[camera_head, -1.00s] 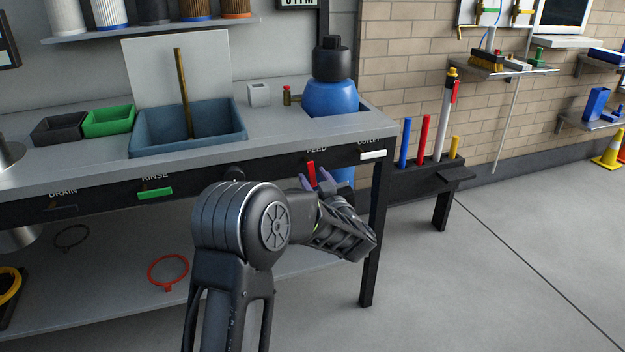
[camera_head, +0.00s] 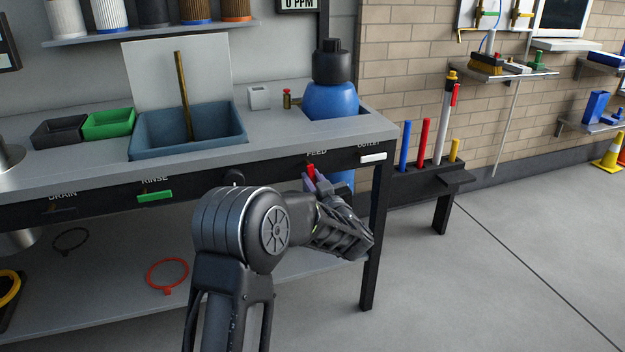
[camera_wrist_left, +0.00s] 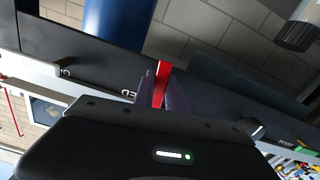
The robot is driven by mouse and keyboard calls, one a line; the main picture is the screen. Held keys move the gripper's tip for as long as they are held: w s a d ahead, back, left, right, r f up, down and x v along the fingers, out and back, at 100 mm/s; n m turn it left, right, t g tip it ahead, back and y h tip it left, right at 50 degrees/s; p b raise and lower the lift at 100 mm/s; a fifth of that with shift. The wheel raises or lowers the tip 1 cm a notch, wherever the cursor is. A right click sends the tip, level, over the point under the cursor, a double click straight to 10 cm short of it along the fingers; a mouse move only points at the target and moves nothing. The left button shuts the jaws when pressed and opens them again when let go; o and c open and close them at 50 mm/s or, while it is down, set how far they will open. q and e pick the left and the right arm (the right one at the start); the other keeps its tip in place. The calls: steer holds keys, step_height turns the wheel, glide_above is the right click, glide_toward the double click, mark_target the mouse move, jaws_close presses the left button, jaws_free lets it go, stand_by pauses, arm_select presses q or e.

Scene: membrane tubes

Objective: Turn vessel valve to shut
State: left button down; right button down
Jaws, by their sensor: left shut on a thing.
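A red valve handle (camera_head: 310,170) sits on the bench's black front rail below the FEED label. It stands close to upright, tilted slightly. My left gripper (camera_head: 314,181), with purple fingertips, is shut on this handle. In the left wrist view the red handle (camera_wrist_left: 161,84) shows between the two fingertips (camera_wrist_left: 162,96). The fingers hide its lower part in the head view. A blue vessel (camera_head: 331,99) with a black cap is set into the bench top above the handle. My right gripper is not in view.
A white OUTLET handle (camera_head: 372,157) lies level to the right, and a green RINSE handle (camera_head: 155,196) lies level to the left. A bench leg (camera_head: 375,240) stands right of my gripper. The floor beyond is clear.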

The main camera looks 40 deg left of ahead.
arm_select(q)
steer(key=shift+w+n, duration=0.1)
steer(key=shift+n, duration=0.2)
steer(key=n, duration=0.1)
steer(key=n+b, duration=0.2)
steer(key=shift+w+d, duration=0.25)
steer(key=shift+w, duration=0.05)
steer(key=n+b, duration=0.2)
steer(key=n, duration=0.1)
steer(key=w+r+n+b, duration=0.1)
steer(key=n+b, duration=0.1)
steer(key=n, duration=0.1)
steer(key=d+r+n+b, duration=0.1)
steer(key=n+b, duration=0.1)
steer(key=n, duration=0.2)
steer(key=shift+w+b, duration=0.15)
steer(key=shift+b, duration=0.2)
steer(key=shift+r+n+b, duration=0.2)
steer(key=shift+n+b, duration=0.2)
steer(key=shift+n, duration=0.3)
steer(key=shift+r+n+b, duration=0.2)
steer(key=shift+n+b, duration=0.2)
steer(key=shift+n, duration=0.3)
steer(key=c, duration=1.4)
jaws_free()
steer(key=shift+r, duration=0.1)
steer(key=shift+o, duration=0.2)
